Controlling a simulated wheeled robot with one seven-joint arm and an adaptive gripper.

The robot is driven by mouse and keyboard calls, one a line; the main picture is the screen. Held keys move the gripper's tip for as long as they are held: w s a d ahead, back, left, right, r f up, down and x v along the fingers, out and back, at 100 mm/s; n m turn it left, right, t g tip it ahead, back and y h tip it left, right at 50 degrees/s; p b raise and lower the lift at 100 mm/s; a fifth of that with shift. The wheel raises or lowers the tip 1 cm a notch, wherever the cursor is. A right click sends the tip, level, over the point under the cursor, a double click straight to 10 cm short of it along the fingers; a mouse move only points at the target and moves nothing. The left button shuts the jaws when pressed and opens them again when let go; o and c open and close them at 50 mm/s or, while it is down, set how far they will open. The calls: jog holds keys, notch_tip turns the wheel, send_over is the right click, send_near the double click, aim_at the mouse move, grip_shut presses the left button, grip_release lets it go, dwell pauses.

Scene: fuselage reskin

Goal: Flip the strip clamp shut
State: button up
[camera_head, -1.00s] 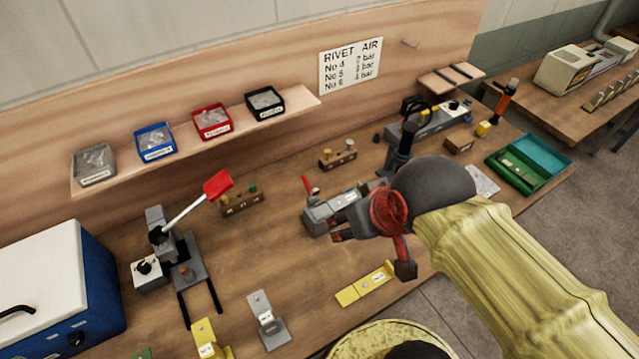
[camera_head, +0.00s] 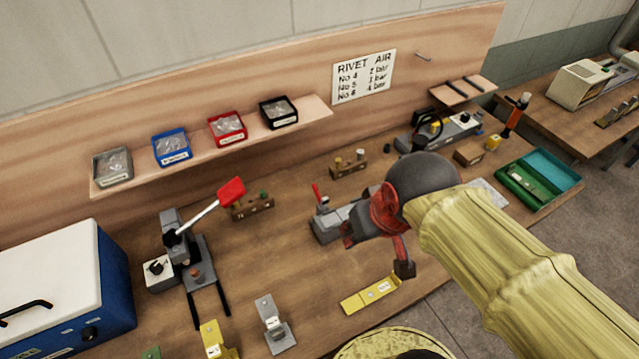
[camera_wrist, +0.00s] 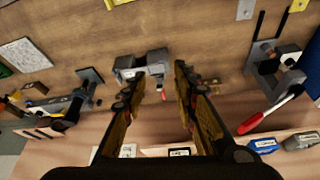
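The strip clamp looks to be the grey block device (camera_head: 328,228) on the bench, with a small red lever (camera_head: 317,193) standing up at its left end. My arm and gripper partly hide its right side. It also shows in the wrist view as a grey block (camera_wrist: 143,66) with the red lever (camera_wrist: 163,95) below it. My gripper (camera_head: 376,253) is over the bench at the clamp's right. In the wrist view my gripper (camera_wrist: 155,75) has its fingers spread, with the red lever between them in the picture. I see no contact; the depth gap is unclear.
A lever press (camera_head: 180,250) with a long red-ended handle stands at left. A yellow plate (camera_head: 370,294) lies in front of my gripper. A small wooden block with pegs (camera_head: 348,163) sits behind the clamp. A green case (camera_head: 540,180) is at right. Bare bench lies left of the clamp.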

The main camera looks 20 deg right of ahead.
jog(key=w+g+p, duration=0.1)
jog(key=w+p, duration=0.2)
jog(key=w, duration=0.2)
jog(key=w+g+p, duration=0.2)
jog(key=w+p, duration=0.1)
jog(key=w, duration=0.2)
jog(key=shift+w+a+f, duration=0.1)
grip_shut()
jog(key=w+f+n+p, duration=0.1)
jog(key=w+f+p, duration=0.1)
jog(key=w, duration=0.8)
jog(key=w+f+n+g+p, duration=0.1)
jog(key=w+f+p, duration=0.1)
jog(key=w, duration=0.7)
jog(key=shift+w+a+f, duration=0.2)
jog(key=shift+w+f, duration=0.15)
jog(key=shift+f, duration=0.2)
